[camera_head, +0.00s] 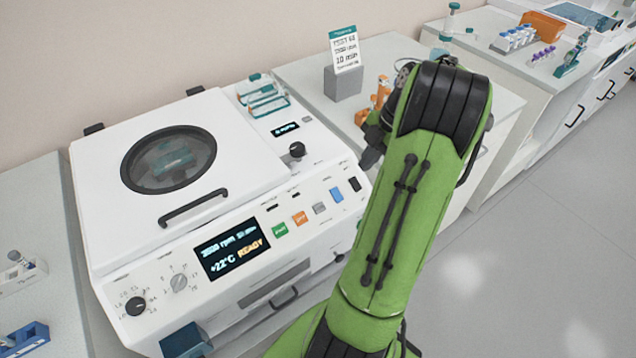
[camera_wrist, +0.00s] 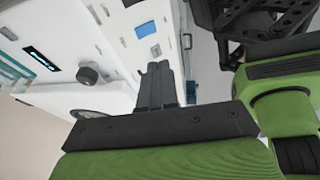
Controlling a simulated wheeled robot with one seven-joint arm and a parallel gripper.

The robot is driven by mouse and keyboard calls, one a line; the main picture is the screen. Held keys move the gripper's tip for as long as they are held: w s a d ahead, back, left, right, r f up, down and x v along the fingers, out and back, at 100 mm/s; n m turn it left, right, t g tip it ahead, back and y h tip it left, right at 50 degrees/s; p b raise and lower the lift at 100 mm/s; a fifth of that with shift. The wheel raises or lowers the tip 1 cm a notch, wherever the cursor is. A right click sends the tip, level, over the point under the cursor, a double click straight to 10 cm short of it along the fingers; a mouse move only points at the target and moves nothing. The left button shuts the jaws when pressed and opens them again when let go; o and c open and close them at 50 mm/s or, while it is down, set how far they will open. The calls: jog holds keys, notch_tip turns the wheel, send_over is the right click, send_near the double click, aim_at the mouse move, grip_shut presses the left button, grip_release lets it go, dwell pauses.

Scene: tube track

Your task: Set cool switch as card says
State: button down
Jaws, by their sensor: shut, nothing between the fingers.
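The white centrifuge (camera_head: 225,215) stands on the bench with its lid closed. Its display (camera_head: 232,247) reads READY and +22°C, with an rpm line above. On the right of its front panel are a blue switch (camera_head: 336,195) and a black rocker (camera_head: 355,184); I cannot read which is labelled cool. The card (camera_head: 346,50) stands upright on a grey block behind; it shows 10 min, and its bottom line is too small to read. My gripper (camera_head: 369,160) is shut and empty, just off the panel's right end. In the wrist view, its fingers (camera_wrist: 158,70) are near the blue switch (camera_wrist: 146,29).
Green, orange and grey buttons (camera_head: 300,218) lie left of the blue switch. Orange items (camera_head: 380,95) stand on the bench behind my arm. Open floor lies to the right.

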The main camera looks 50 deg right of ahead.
jog(key=shift+s+a+r, duration=0.1)
jog(key=shift+s+a, duration=0.05)
jog(key=shift+s, duration=0.05)
jog(key=b, duration=0.3)
send_near(338, 200)
jog(key=x, duration=0.5)
jog(key=shift+s+a+f, duration=0.1)
jog(key=shift+s+f, duration=0.05)
jog(key=shift+f, duration=0.5)
jog(key=shift+f+b, duration=0.35)
jog(key=shift+b, duration=0.2)
jog(key=shift+r, duration=0.1)
jog(key=shift+r+p, duration=0.65)
jog(key=shift+r, duration=0.2)
